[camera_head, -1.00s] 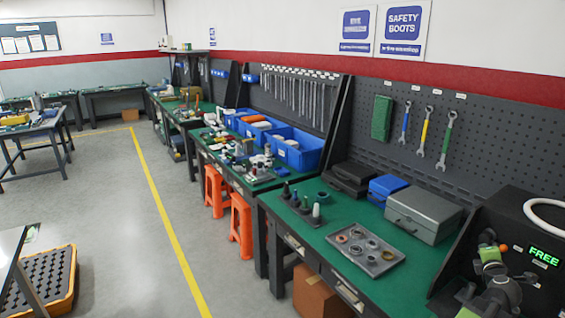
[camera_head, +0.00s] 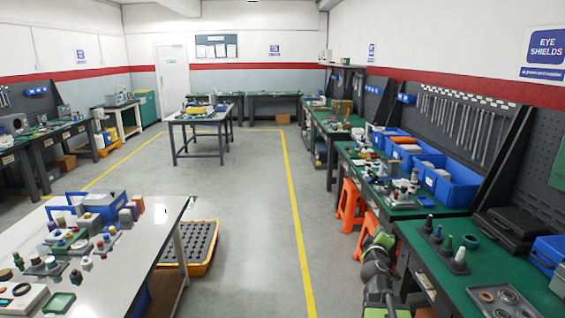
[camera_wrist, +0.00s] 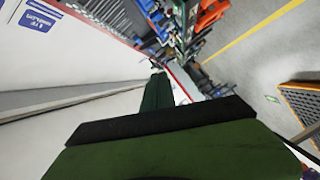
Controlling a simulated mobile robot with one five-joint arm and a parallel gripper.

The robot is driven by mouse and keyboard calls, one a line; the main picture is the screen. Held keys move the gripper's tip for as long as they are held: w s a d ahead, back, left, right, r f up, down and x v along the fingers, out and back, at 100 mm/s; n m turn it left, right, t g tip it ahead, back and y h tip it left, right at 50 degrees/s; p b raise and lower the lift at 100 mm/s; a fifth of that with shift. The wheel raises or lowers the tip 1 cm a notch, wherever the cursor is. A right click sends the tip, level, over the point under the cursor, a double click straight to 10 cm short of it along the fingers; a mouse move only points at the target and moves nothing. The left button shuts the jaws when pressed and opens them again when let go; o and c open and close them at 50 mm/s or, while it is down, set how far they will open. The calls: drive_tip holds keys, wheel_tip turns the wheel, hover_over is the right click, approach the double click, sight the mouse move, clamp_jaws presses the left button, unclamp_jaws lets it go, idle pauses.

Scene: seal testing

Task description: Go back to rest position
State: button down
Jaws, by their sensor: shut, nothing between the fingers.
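In the head view my arm (camera_head: 376,272) shows at the lower middle right, folded upright beside the front edge of the right-hand green bench. In the wrist view my gripper (camera_wrist: 160,120) fills the bottom as a dark green and black shape. Its fingers are shut and hold nothing. The gripper is clear of the bench objects in the wrist view, which looks sideways along the wall and floor. The fingertips cannot be made out in the head view.
Orange stools (camera_head: 350,205) stand beyond. A white table (camera_head: 125,262) is at left, with an orange-edged crate (camera_head: 190,245) beside it. Grey floor (camera_head: 255,215) between is free.

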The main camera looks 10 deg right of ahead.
drive_tip(key=s+a+f+m+g+y, duration=0.2)
drive_tip(key=s+a+f+m+g, duration=0.15)
drive_tip(key=a+f, duration=0.45)
drive_tip(key=s+a+f+m+g+y, duration=0.15)
drive_tip(key=a+f+g, duration=0.25)
drive_tip(key=a+f, duration=0.4)
drive_tip(key=s+a+f+g+y, duration=0.1)
drive_tip(key=s+a+g, duration=0.1)
drive_tip(key=s, duration=0.3)
drive_tip(key=s+a+f+m+g+y, duration=0.1)
drive_tip(key=s+a+f+g+y, duration=0.1)
drive_tip(key=s+a+g, duration=0.1)
drive_tip(key=s+a+f+m+g+y, duration=0.1)
drive_tip(key=s+a+f+g, duration=0.1)
drive_tip(key=s+a, duration=0.2)
drive_tip(key=s, duration=0.3)
drive_tip(key=shift+a+f, duration=0.2)
drive_tip(key=shift+f, duration=0.05)
